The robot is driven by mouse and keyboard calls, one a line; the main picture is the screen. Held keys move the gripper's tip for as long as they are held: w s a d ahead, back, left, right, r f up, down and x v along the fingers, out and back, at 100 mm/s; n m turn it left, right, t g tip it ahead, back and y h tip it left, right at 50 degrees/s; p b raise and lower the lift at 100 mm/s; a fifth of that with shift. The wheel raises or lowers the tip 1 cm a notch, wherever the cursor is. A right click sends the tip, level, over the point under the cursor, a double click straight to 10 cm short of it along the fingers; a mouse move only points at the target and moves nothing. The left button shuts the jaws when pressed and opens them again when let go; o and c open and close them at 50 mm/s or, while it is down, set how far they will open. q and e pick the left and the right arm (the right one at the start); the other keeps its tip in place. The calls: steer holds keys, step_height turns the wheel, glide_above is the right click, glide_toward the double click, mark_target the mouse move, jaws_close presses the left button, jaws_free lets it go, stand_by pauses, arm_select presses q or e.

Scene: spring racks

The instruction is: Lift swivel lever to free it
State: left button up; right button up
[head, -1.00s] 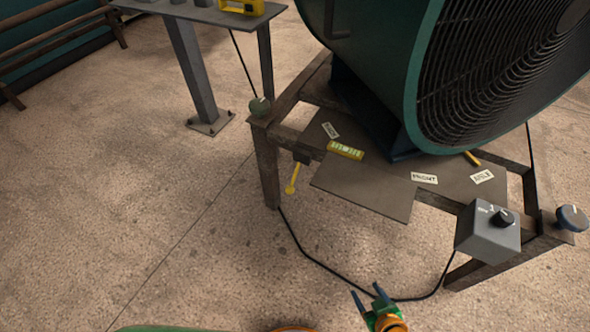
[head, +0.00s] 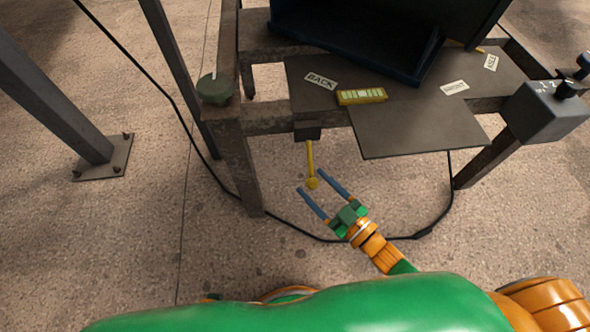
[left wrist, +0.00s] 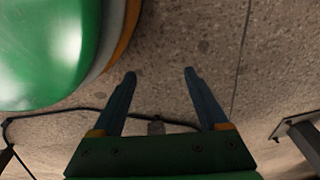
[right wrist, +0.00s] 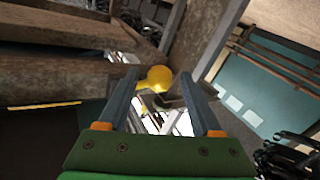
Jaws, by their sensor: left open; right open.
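The yellow swivel lever (head: 310,160) hangs down from a dark bracket (head: 307,131) under the front edge of the metal stand, with a round knob at its lower end. My right gripper (head: 312,180) is open, its two blue fingers pointing up toward the knob, one on each side of it in the head view. In the right wrist view, the yellow knob (right wrist: 159,78) shows between and beyond the fingertips; I cannot tell whether they touch it. My left gripper (left wrist: 160,73) is open and empty over the floor in the left wrist view; it is not clearly seen in the head view.
A rusty leg with a green knob (head: 215,89) stands left. A grey control box (head: 545,108) sits right. A black cable (head: 300,230) lies on the floor.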

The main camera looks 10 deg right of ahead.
steer(key=x, duration=0.4)
steer(key=shift+w+a+b, duration=0.15)
steer(key=shift+w+b, duration=0.15)
steer(key=shift+b, duration=0.1)
jaws_close()
stand_by(1.0)
